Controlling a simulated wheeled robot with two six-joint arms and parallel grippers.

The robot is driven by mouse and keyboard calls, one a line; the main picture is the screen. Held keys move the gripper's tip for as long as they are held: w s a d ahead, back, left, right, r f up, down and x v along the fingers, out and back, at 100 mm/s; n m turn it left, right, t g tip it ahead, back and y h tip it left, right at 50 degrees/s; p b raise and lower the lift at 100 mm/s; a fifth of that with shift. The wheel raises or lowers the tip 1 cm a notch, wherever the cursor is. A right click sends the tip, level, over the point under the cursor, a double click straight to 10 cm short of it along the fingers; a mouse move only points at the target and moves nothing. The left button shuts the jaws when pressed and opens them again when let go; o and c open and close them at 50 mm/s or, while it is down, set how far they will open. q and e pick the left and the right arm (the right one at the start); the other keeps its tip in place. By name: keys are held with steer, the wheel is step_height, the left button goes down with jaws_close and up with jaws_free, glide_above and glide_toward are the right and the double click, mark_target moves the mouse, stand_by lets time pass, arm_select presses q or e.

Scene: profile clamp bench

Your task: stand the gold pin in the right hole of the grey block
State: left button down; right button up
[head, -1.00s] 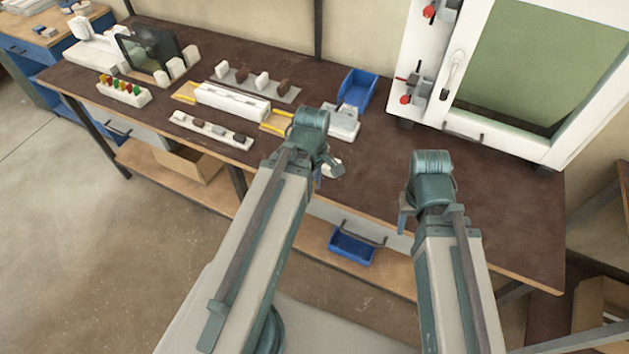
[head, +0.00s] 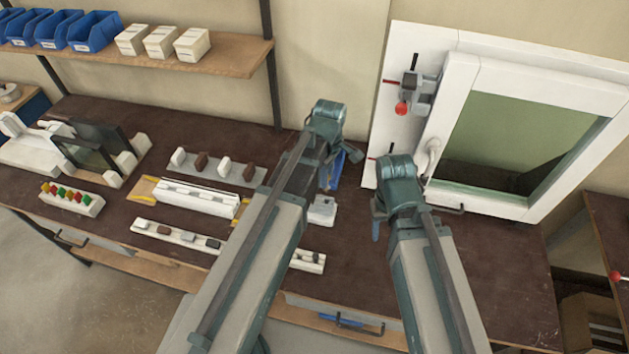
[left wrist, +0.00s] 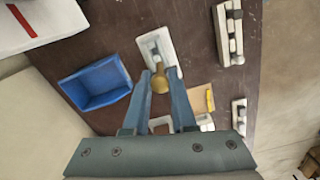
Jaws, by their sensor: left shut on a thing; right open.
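The gold pin (left wrist: 160,83) shows in the left wrist view between the fingers of my left gripper (left wrist: 164,76), which is shut on it. In the head view my left gripper (head: 328,172) is above the bench, and the pin cannot be made out there. A pale block (left wrist: 158,46) with a grey raised part, perhaps the grey block, lies beyond the pin in the left wrist view. It also shows in the head view (head: 322,210), just below my left gripper. Its holes are too small to tell. My right gripper (head: 377,226) is open over the bench.
A blue bin (left wrist: 95,84) stands beside the pale block. White strips with small pieces (head: 178,236) and a long white profile (head: 196,198) lie to the left. A white framed window (head: 520,130) with clamps stands at the back right. The bench's right part is clear.

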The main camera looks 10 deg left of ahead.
arm_select(q)
steer(key=shift+w+r, duration=0.25)
steer(key=shift+w, duration=0.35)
arm_select(e)
steer(key=shift+w+a+r, duration=0.2)
steer(key=shift+w, duration=0.15)
arm_select(q)
step_height(320, 180, down, 6)
steer(key=b, duration=0.6)
steer(key=shift+f, duration=0.2)
arm_select(e)
step_height(320, 180, down, 6)
steer(key=shift+f, duration=0.2)
arm_select(q)
steer(key=shift+f+b, duration=0.15)
steer(key=shift+b, duration=0.2)
arm_select(e)
steer(key=shift+f, duration=0.15)
arm_select(q)
steer(key=shift+f+b, duration=2.3)
steer(key=c, duration=0.7)
jaws_free()
arm_select(e)
step_height(320, 180, down, 4)
steer(key=shift+f, duration=0.2)
arm_select(q)
steer(key=shift+o, duration=0.2)
steer(key=shift+r, duration=0.1)
